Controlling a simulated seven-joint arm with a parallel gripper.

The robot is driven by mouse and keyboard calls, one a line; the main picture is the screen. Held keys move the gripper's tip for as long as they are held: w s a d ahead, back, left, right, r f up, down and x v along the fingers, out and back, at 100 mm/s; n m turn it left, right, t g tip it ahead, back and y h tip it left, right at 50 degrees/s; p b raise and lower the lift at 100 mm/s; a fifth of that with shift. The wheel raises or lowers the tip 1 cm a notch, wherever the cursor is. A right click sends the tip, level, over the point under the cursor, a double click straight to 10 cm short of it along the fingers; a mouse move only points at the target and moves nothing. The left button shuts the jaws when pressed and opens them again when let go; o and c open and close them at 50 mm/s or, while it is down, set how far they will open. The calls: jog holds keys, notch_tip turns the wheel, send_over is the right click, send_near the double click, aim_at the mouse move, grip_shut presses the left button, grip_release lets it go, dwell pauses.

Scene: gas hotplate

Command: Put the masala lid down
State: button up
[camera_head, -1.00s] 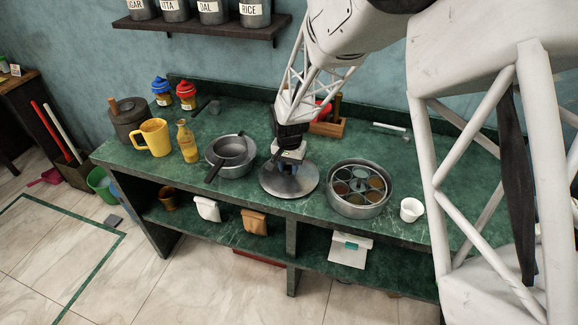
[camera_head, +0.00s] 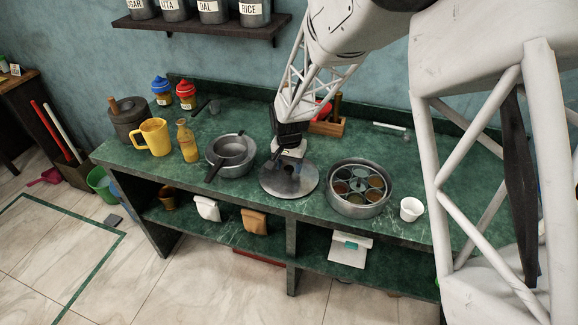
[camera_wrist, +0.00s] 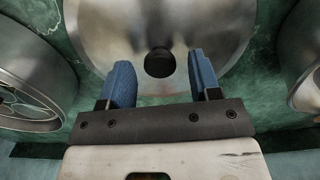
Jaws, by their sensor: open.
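The masala lid (camera_head: 290,184) is a round, flat metal disc lying on the green counter, between the pan and the masala box. In the wrist view the lid (camera_wrist: 112,28) fills the upper middle, with its dark round knob (camera_wrist: 159,62) facing up. My gripper (camera_head: 288,160) is just above the lid. In the wrist view my gripper's (camera_wrist: 161,80) blue-padded fingers are open on either side of the knob, with clear gaps. The masala box (camera_head: 359,209) stands uncovered right of the lid, with several spice cups inside; its edge also shows at left in the wrist view (camera_wrist: 38,70).
A metal pan (camera_head: 214,154) with a dark handle stands left of the lid. A white cup (camera_head: 411,209) is right of the masala box. A wooden holder (camera_head: 327,127) stands behind. A yellow mug (camera_head: 155,136) and bottle (camera_head: 187,142) are farther left.

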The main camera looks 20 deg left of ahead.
aim_at(291, 168)
notch_tip(291, 168, up, 12)
jog(key=shift+f, duration=0.2)
dwell(0.4)
dwell(0.6)
jog(key=shift+d, duration=0.1)
jog(key=s+d+r, duration=0.3)
jog(key=d+r, duration=0.1)
jog(key=d, duration=0.4)
jog(key=s+d+r+t, duration=0.1)
jog(key=s+d+r, duration=0.35)
jog(key=d, duration=0.35)
jog(key=s+d+r, duration=0.3)
jog(key=d+r, duration=0.2)
jog(key=d, duration=0.3)
jog(key=s+d, duration=0.8)
jog(key=s, duration=0.2)
jog(key=s+d+r+t, duration=0.1)
jog(key=s+d, duration=0.7)
jog(key=s, duration=0.3)
jog(key=shift+t, duration=0.3)
